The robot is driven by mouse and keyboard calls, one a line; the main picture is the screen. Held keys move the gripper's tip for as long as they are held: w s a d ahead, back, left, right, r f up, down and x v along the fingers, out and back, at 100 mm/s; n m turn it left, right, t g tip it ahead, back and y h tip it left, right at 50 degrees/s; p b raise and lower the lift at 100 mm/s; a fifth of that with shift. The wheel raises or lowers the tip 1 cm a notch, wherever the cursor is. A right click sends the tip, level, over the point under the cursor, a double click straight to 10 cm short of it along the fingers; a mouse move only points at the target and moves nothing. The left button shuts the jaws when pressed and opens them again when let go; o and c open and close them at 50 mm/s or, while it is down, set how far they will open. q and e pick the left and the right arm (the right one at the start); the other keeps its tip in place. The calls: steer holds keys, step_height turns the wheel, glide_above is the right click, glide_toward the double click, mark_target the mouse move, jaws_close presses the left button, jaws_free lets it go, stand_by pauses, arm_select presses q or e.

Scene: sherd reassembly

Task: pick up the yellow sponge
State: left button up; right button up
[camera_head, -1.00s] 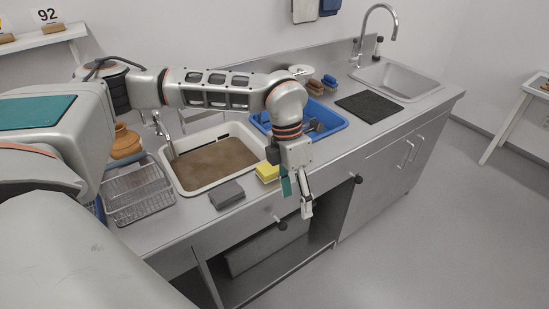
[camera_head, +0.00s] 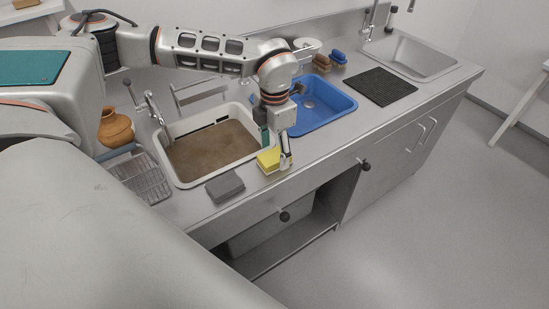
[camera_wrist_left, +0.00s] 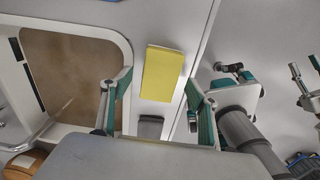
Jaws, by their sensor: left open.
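The yellow sponge (camera_head: 268,160) lies on the steel counter, between the basin of brown water and the counter's front edge. It also shows in the left wrist view (camera_wrist_left: 162,74), ahead of the fingers and lying lengthwise between their lines. My left gripper (camera_head: 277,158) is open and points down at the sponge; in the head view its fingers partly cover the sponge. In the left wrist view the open fingers (camera_wrist_left: 158,92) stand on either side with nothing between them gripped. I cannot tell whether they touch the sponge.
A grey block (camera_head: 225,186) lies on the counter left of the sponge. The basin of brown water (camera_head: 212,150) is behind it, and a blue tub (camera_head: 345,103) stands to the right. A wire rack (camera_head: 143,178) and an orange-brown jar (camera_head: 115,128) are at left.

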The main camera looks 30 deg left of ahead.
mark_target(275, 155)
arm_select(q)
steer(key=shift+f, duration=1.1)
steer(key=c, duration=1.1)
steer(key=shift+o, duration=0.2)
steer(key=shift+r, duration=0.15)
step_height(275, 155, up, 20)
